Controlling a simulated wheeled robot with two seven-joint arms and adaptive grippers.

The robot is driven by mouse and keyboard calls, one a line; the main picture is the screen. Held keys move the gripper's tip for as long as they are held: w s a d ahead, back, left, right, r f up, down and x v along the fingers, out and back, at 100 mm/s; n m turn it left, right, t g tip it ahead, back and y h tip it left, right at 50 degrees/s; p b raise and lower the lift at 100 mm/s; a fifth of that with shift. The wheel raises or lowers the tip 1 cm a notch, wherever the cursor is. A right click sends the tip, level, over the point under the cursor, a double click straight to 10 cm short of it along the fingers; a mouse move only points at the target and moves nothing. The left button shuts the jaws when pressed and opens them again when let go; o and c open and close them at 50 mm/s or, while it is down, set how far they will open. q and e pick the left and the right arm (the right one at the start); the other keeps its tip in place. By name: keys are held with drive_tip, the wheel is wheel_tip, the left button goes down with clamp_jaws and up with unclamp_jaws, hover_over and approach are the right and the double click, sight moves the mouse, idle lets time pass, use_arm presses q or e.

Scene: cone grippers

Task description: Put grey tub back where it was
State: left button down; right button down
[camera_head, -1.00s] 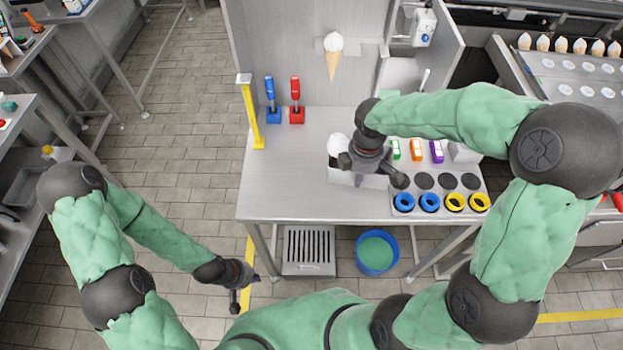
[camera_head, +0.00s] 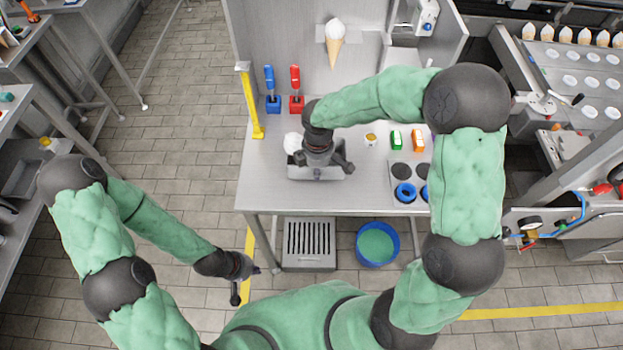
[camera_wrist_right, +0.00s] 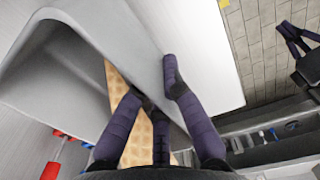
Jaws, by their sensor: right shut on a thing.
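The grey tub (camera_head: 301,174) is over the left-middle part of the worktable in the head view. My right gripper (camera_head: 322,166) covers much of it from above. In the right wrist view the tub (camera_wrist_right: 60,50) looms large, and my right gripper (camera_wrist_right: 155,88) is shut on its wall. A white rounded thing (camera_head: 293,143) shows at the tub's back left; I cannot tell whether it is inside. Whether the tub touches the tabletop is hidden. My left gripper (camera_head: 244,284) is open and empty, low in front of the table.
A blue tool (camera_head: 270,88) and a red tool (camera_head: 295,88) stand in holders behind the tub. A yellow post (camera_head: 250,100) rises at the table's left edge.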

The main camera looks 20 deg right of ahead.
sight(312, 177)
drive_tip(key=shift+w+a+f, duration=0.3)
drive_tip(key=shift+a+f, duration=0.2)
drive_tip(key=shift+f, duration=0.15)
drive_tip(key=shift+w+a+f+b, duration=0.15)
drive_tip(key=shift+f+b, duration=0.4)
drive_tip(key=shift+f, duration=1.2)
drive_tip(key=shift+f, duration=0.15)
drive_tip(key=c, duration=1.4)
unclamp_jaws()
drive_tip(key=shift+r, duration=0.45)
wheel_tip(312, 177, up, 11)
drive_tip(key=shift+r+p, duration=0.2)
drive_tip(key=shift+p, duration=1.05)
